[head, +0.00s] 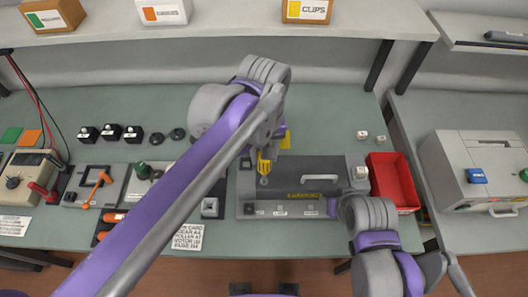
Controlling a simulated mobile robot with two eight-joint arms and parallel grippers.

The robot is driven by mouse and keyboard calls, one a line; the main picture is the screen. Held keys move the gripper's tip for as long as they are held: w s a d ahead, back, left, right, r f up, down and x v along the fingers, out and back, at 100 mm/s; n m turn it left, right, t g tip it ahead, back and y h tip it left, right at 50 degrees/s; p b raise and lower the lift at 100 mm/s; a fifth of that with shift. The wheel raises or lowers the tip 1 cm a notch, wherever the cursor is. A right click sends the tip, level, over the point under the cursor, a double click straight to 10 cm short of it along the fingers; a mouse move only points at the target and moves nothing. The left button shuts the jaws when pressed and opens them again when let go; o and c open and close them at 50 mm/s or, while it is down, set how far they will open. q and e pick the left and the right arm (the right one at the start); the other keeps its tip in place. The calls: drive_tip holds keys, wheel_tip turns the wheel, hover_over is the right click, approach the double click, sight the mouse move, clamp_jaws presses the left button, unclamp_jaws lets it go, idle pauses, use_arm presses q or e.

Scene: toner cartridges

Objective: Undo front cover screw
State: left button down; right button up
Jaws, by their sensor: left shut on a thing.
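A dark grey unit (318,172) lies flat on the green bench, with a row of pale tabs along its front edge and a black-on-yellow label on top. My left gripper (268,146) is over the unit's left part, mostly hidden by its own arm. It is shut on a yellow tool (264,166), likely a screwdriver, which points down at a pale round spot on the unit. I cannot tell whether the tip touches a screw. My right gripper (334,207) is by the unit's front right corner, largely hidden by its wrist; its jaws are unclear.
A red bin (395,182) stands right of the unit. A meter (28,175), orange-handled tools and small black blocks are on the left. A light grey machine (478,170) is on the right bench. Labelled boxes sit on the shelf above. The bench behind the unit is mostly clear.

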use_arm(q)
drive_tip(key=shift+f+b, duration=0.45)
drive_tip(key=shift+f, duration=0.45)
idle(0.9)
drive_tip(key=n, duration=0.5)
drive_tip(key=shift+n, duration=1)
drive_tip(key=n, duration=0.7)
